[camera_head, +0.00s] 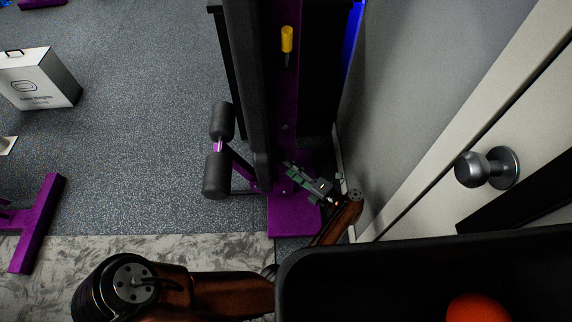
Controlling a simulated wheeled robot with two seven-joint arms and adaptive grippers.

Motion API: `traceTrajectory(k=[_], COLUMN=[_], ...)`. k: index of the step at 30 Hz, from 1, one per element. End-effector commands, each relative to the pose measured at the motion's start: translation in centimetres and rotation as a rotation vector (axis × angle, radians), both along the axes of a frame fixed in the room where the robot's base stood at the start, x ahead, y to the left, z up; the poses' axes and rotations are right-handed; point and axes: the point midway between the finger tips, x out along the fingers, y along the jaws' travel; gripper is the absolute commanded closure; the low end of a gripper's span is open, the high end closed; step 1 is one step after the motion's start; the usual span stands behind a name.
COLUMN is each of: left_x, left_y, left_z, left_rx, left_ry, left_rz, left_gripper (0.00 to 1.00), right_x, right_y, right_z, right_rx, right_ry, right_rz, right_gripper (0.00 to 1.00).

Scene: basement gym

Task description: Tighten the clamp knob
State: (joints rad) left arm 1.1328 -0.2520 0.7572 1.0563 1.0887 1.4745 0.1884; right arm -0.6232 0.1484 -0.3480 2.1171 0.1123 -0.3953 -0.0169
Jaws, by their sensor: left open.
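No part is clearly recognisable as the clamp knob. A yellow-handled piece (287,40) with a dark shaft stands out on the upright of the purple and black gym machine (290,95). My left arm comes in from the lower left and bends up behind the black bin's corner. My left gripper (289,173) is open, low by the foot of the machine, well below the yellow piece in the picture. Its fingers are small and dark against the purple frame, and I cannot tell whether they touch it. My right gripper is out of view.
A black bin (350,252) with a red-orange round thing (478,308) fills the lower right. A door with a dark round handle (487,167) is at right. Black foam rollers (217,175) stick out left of the machine. A white box (38,80) stands far left. Floor between is clear.

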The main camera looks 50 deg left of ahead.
Motion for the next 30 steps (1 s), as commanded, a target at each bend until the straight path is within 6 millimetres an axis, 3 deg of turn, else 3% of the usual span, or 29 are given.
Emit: traceTrajectory(k=[7, 18, 30], left_x=[-0.3, -0.3, -0.3], left_y=[3.0, 3.5, 3.5], left_z=[-0.5, -0.4, -0.4], left_rx=[0.002, 0.001, 0.002], left_ry=[0.003, 0.003, 0.003], left_rz=[0.0, -0.002, -0.002], left_gripper=[0.49, 0.5, 0.77], right_x=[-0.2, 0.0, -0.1], right_y=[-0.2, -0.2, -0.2], right_z=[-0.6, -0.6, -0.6], right_rx=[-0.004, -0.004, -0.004], right_ry=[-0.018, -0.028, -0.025], right_rz=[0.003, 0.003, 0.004], right_gripper=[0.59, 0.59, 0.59])
